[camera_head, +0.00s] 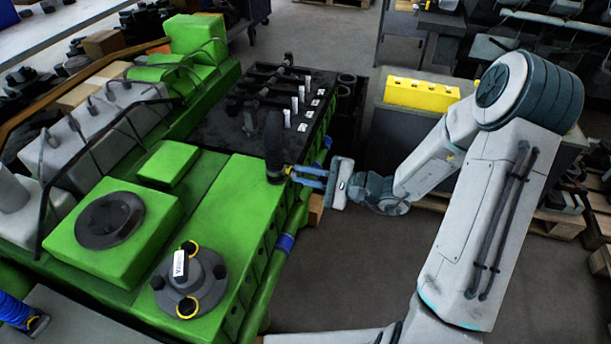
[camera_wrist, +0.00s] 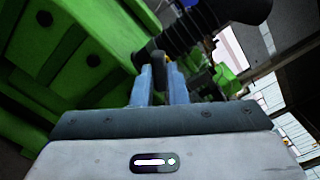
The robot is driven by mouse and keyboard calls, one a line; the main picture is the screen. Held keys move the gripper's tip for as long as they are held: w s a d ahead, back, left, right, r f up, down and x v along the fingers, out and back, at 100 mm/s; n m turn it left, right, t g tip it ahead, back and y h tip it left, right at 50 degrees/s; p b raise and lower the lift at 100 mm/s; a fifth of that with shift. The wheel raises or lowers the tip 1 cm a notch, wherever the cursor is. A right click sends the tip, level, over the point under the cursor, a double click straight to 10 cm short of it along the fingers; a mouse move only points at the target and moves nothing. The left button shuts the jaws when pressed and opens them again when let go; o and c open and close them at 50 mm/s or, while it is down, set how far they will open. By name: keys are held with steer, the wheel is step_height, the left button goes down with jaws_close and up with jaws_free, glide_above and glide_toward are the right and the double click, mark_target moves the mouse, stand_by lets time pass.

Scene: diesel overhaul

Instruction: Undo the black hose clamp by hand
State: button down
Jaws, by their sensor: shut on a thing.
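A black corrugated hose (camera_head: 273,140) stands up from the edge of the green engine (camera_head: 235,190). In the wrist view the hose (camera_wrist: 205,27) crosses the top of the picture. The black hose clamp (camera_head: 275,179) is a dark band at the hose's lower end. My gripper (camera_head: 291,173) reaches it from the right with two blue fingers, shut on a small part at the clamp's side. In the wrist view my gripper (camera_wrist: 160,72) has a dark piece with a yellowish edge between its fingertips. The fingers hide most of the clamp there.
Black engine parts with several pale cylinders (camera_head: 294,105) lie behind the hose. A round flange with yellow rings (camera_head: 188,282) sits on the engine's near end. A grey cabinet with a yellow box (camera_head: 421,94) stands behind my arm.

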steer(key=c, duration=1.4)
jaws_free()
steer(key=shift+c, duration=0.2)
steer(key=v, duration=1.3)
steer(key=shift+d, duration=0.4)
steer(key=shift+s+a+r, duration=0.1)
